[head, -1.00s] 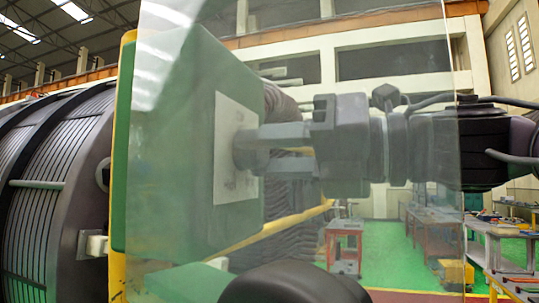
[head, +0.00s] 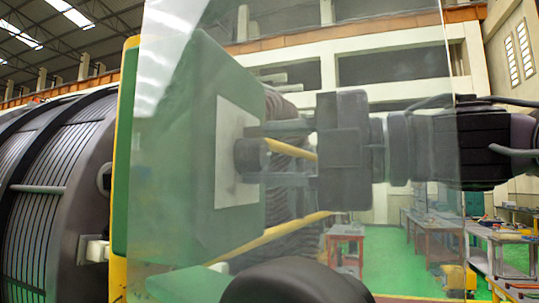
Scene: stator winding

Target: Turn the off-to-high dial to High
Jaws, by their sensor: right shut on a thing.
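The dial (head: 248,157) is a dark round knob on a pale plate (head: 229,117) on the face of a green box (head: 180,140). My right gripper (head: 256,154) comes in from the right, behind a clear pane. Its two fingers lie above and below the dial and are shut on it. The dial's markings and pointer cannot be read from this side. My left gripper is not in view.
The clear pane (head: 400,230) stands between the camera and my right gripper. A large ribbed grey cylinder (head: 50,190) is at the left. Workbenches (head: 430,228) stand on the green floor far behind.

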